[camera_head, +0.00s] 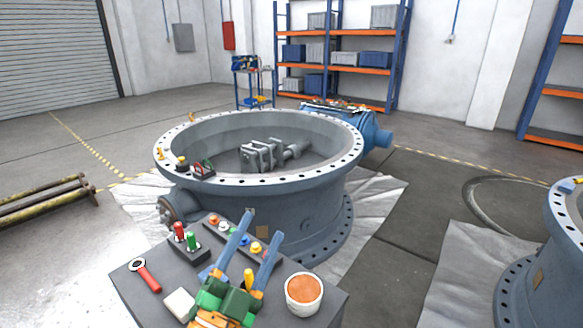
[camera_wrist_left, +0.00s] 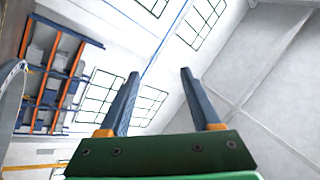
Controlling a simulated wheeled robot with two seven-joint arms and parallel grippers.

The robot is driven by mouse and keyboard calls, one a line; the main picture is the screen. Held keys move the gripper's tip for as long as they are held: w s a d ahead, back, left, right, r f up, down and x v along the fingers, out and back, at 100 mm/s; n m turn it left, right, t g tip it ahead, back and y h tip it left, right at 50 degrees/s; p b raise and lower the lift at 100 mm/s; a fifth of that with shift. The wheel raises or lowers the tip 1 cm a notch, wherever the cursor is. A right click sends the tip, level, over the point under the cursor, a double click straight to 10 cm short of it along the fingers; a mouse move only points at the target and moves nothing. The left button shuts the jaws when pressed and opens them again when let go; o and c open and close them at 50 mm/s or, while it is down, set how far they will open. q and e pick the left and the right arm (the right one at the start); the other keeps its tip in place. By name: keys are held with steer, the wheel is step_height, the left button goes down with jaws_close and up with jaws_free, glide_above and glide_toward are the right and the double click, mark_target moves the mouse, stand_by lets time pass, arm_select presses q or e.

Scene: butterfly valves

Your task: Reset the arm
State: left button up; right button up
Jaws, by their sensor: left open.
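My left gripper (camera_head: 256,236) is low in the middle of the head view, over a dark grey table (camera_head: 135,292). Its two blue fingers stand apart with nothing between them. In the left wrist view the same open fingers (camera_wrist_left: 160,88) point up toward the ceiling and windows, with empty space between them. My right gripper is in neither view. A large grey valve body (camera_head: 318,215) stands behind the table, with a hinged metal part (camera_head: 262,155) inside its ring.
Another valve (camera_head: 545,275) stands at right. Shelves (camera_head: 340,60) stand at the back.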

arm_select(q)
steer(key=w+a+f+n+g+y, duration=0.1)
steer(key=a+f+n+g+y, duration=0.1)
steer(key=a+f+n+y, duration=0.55)
steer(key=s+a+f+n+g, duration=0.1)
steer(key=s+f+g, duration=0.2)
steer(key=f, duration=0.3)
steer(key=s+a+f+n+g+y, duration=0.1)
steer(key=s+a+f+n+g, duration=0.1)
steer(key=s+f+g, duration=0.2)
steer(key=s+a+f+n+g+y, duration=0.1)
steer(key=s+f+g, duration=0.3)
steer(key=f, duration=0.5)
steer(key=shift+s+a+f, duration=0.15)
steer(key=shift+s+a, duration=0.2)
steer(key=shift+s, duration=0.25)
steer(key=s+a+f+g+p, duration=0.1)
steer(key=s+f+g+p, duration=0.5)
steer(key=s+f, duration=1.8)
steer(key=shift+f+g+p, duration=0.35)
steer(key=shift+f+g, duration=0.05)
steer(key=shift+g, duration=0.3)
